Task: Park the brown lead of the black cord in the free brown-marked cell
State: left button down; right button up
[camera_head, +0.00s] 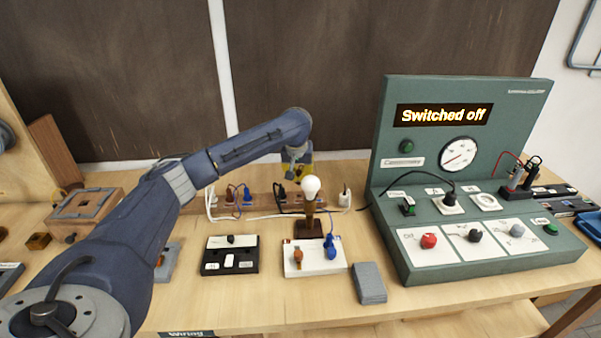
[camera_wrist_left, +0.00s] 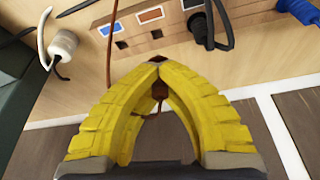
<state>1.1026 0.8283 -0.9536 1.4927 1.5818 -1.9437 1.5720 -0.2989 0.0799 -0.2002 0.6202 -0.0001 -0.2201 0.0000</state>
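The wooden block of marked cells (camera_head: 262,200) runs along the back of the bench. In the left wrist view the block (camera_wrist_left: 172,38) shows a brown mark (camera_wrist_left: 150,15) with an open dark hole (camera_wrist_left: 156,34) below it. My left gripper (camera_head: 300,172) hangs over the back of the bench near the block. Its yellow fingers (camera_wrist_left: 157,64) meet at the tips around a small brown end of the brown lead (camera_wrist_left: 160,90). A thin brown wire runs beside the fingers towards the block. Black cord (camera_wrist_left: 207,25) enters a cell to the right of the brown mark. My right gripper is not seen.
A lamp with a white bulb (camera_head: 312,188) stands just in front of the block. A white plug (camera_head: 344,198) sits at the block's right end. The green console (camera_head: 455,150) reads "Switched off". A grey pad (camera_head: 369,283) lies at the front.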

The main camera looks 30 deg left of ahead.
aim_at(299, 183)
pick_arm(q)
jog(key=shift+f, duration=2.45)
jog(key=shift+f, duration=0.6)
jog(key=c, duration=2.1)
grip_release()
jog(key=o, duration=0.6)
